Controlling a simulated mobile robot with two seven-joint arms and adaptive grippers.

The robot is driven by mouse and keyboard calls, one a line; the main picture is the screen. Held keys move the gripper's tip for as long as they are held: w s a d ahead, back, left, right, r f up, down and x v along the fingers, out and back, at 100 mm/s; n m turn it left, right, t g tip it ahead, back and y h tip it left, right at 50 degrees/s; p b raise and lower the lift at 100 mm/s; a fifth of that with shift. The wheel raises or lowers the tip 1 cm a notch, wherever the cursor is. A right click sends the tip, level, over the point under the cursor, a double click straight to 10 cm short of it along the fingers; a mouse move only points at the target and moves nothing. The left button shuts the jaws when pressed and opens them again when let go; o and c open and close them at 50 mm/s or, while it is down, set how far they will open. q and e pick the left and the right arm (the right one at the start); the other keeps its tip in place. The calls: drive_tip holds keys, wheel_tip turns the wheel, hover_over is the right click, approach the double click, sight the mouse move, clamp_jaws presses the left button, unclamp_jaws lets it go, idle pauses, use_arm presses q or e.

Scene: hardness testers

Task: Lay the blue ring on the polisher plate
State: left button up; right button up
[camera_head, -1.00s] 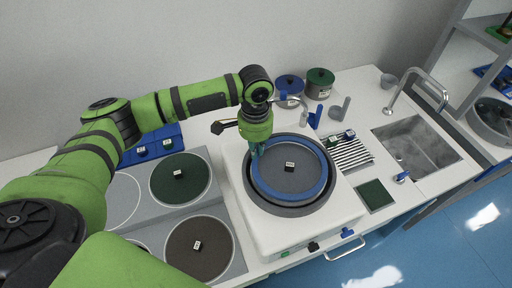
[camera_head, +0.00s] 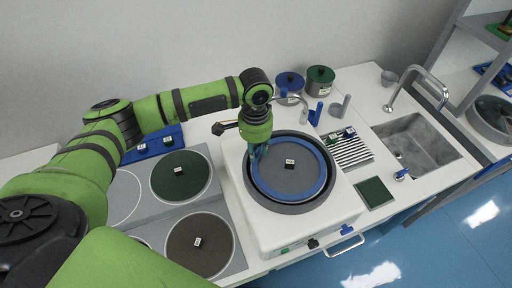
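The blue ring (camera_head: 288,200) lies around the grey polisher plate (camera_head: 292,182), inside the dark round bowl of the white polisher (camera_head: 262,225). It looks flat and roughly centred. A small dark block with a white label (camera_head: 290,164) sits on the plate inside the ring. My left gripper (camera_head: 257,154) points down at the left edge of the ring, at or just above it. Its fingers are small and partly hidden, so I cannot tell whether they are open or shut on the ring. My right gripper is out of view.
Left of the polisher are a green disc (camera_head: 181,184) and a brown disc (camera_head: 200,256), each with a labelled block. Blue and green lidded pots (camera_head: 320,86) stand behind. A striped rack (camera_head: 350,155), green square pad (camera_head: 374,194) and sink (camera_head: 415,150) lie right.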

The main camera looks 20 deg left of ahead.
use_arm(q)
drive_tip(key=shift+r, duration=0.1)
wheel_tip(320, 180, up, 12)
idle(0.6)
